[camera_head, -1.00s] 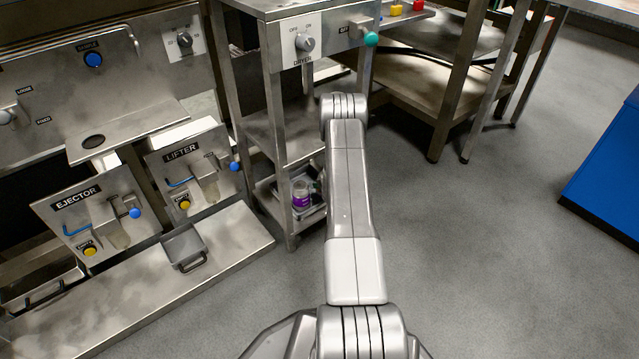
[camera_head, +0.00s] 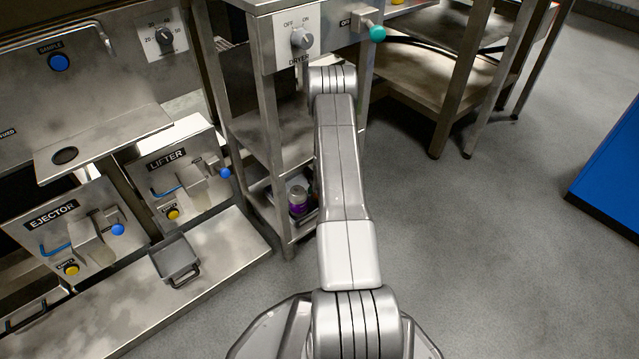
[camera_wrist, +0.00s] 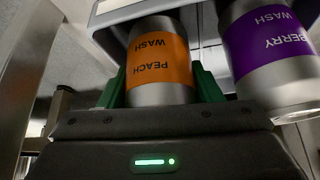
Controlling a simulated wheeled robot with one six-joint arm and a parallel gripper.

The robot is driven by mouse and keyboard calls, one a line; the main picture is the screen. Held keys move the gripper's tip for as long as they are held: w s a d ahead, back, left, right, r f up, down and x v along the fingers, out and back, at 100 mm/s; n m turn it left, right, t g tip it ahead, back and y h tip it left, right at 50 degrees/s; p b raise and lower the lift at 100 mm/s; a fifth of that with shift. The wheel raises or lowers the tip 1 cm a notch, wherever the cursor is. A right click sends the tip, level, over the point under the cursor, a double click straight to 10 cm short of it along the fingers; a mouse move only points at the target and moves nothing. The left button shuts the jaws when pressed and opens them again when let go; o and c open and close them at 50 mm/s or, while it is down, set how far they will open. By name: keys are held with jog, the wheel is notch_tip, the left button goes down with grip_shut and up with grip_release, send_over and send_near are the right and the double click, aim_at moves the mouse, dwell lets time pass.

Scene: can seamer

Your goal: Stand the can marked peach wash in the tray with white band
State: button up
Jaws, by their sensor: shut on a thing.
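The can marked peach wash (camera_wrist: 158,62), silver with an orange band, is between the green fingers of my gripper (camera_wrist: 158,88) in the wrist view, and the gripper is shut on it. Its label reads upside down in that picture. A can marked berry wash (camera_wrist: 268,50), with a purple band, is close beside it on the right. A purple-banded can (camera_head: 298,201) stands in a shallow metal tray on the low shelf of the dryer stand in the head view. My arm hides the gripper and peach can there.
The dryer stand (camera_head: 272,120) has metal legs around its low shelf, close to my arm. The lifter panel (camera_head: 170,165), ejector panel (camera_head: 75,235) and a small handled tray (camera_head: 176,258) are at left. A blue box (camera_head: 615,165) is far right. Floor between is clear.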

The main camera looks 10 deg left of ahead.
dwell(0.3)
jog(key=o, duration=1.5)
jog(key=shift+f, duration=0.15)
jog(key=shift+r, duration=0.4)
jog(key=s+d+p, duration=0.1)
jog(key=s+d, duration=0.1)
jog(key=s, duration=0.1)
jog(key=s+d+p, duration=0.1)
jog(key=s+d, duration=0.2)
jog(key=s+d+p, duration=0.1)
jog(key=s+d, duration=0.2)
jog(key=shift+s+d+r, duration=0.1)
jog(key=shift+s+r, duration=0.15)
jog(key=shift+r, duration=0.05)
